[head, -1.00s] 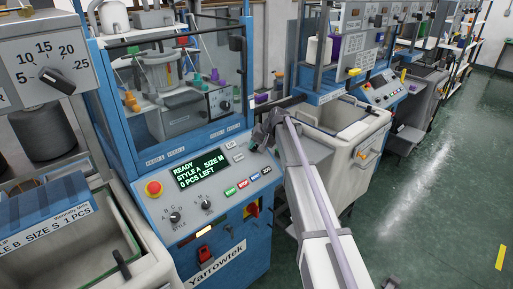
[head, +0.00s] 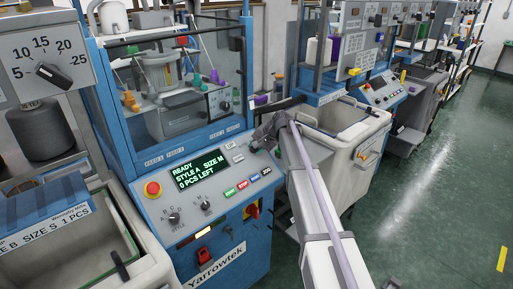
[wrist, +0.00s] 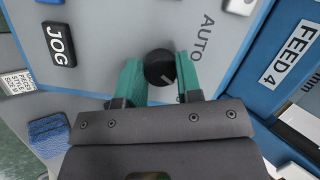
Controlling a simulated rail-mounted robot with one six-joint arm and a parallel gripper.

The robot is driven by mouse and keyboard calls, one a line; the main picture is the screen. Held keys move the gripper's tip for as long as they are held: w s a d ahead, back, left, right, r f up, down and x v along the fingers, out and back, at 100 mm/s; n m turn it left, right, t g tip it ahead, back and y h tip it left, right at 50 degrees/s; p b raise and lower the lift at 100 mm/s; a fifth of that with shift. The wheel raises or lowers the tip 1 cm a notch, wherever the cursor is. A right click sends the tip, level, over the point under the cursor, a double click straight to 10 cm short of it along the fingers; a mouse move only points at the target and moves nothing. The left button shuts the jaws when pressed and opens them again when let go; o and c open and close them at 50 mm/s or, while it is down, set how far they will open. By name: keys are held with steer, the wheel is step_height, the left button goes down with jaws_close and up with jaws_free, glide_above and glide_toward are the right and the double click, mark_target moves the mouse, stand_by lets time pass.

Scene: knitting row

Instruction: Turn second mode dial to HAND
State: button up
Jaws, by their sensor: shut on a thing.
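My gripper is shut on the black round mode dial (wrist: 158,64), with a teal finger on each side of it in the wrist view (wrist: 156,80). The dial's white pointer mark shows partly near its lower right edge. The word AUTO (wrist: 206,33) is printed to the upper right of the dial; no HAND label is visible. In the head view my gripper (head: 263,137) is at the upper right corner of the blue machine's grey control panel (head: 215,215), and it hides the dial there.
A green-lit screen (head: 197,175) reads READY, STYLE A, SIZE M, 0 PCS LEFT. A red stop button (head: 153,188) and two selector knobs are on the same panel. A JOG button (wrist: 58,44) and a FEED 4 label (wrist: 290,59) flank the dial in the wrist view.

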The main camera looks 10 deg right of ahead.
steer(key=o, duration=0.9)
steer(key=shift+o, duration=0.2)
steer(key=shift+r, duration=0.1)
steer(key=p+v, duration=0.8)
steer(key=v, duration=0.2)
steer(key=shift+d+r+p, duration=0.15)
steer(key=shift+r+p, duration=0.1)
steer(key=shift+p, duration=0.05)
